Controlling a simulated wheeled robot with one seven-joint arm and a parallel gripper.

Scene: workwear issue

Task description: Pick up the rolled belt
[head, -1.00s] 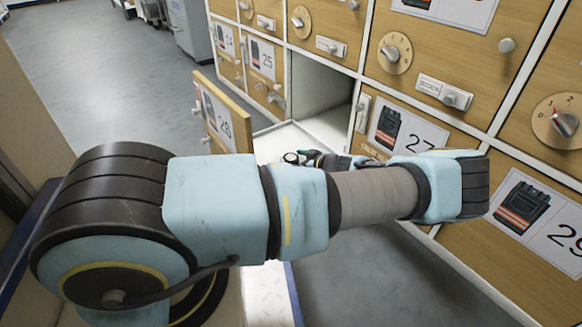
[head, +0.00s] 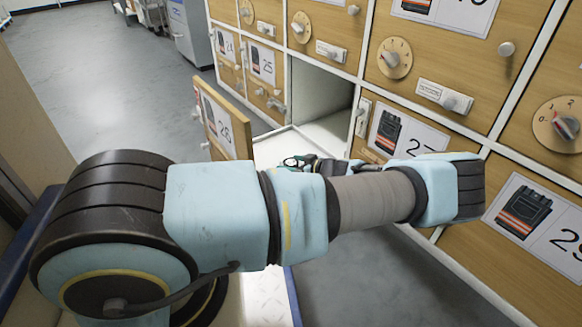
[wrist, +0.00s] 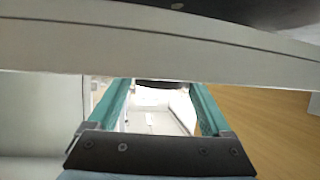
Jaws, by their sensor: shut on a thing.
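My gripper (wrist: 160,87) shows in the wrist view as two teal fingers reaching up from a dark base. It is shut on a dark thing between the fingertips, which I take as the rolled belt (wrist: 166,83). Only a thin dark strip of the belt shows. A pale bar (wrist: 160,55) across the picture covers the rest and the fingertips. In the head view my arm hides most of the gripper, which is at the opening of a locker compartment (head: 321,95). The belt cannot be made out there.
The locker door numbered 26 (head: 226,125) stands swung open left of the compartment. Shut wooden doors with dials and picture labels, such as 27 (head: 403,137) and 29 (head: 536,222), lie to the right. Grey floor (head: 100,75) is clear at the left. A grey cabinet (head: 190,32) stands farther back.

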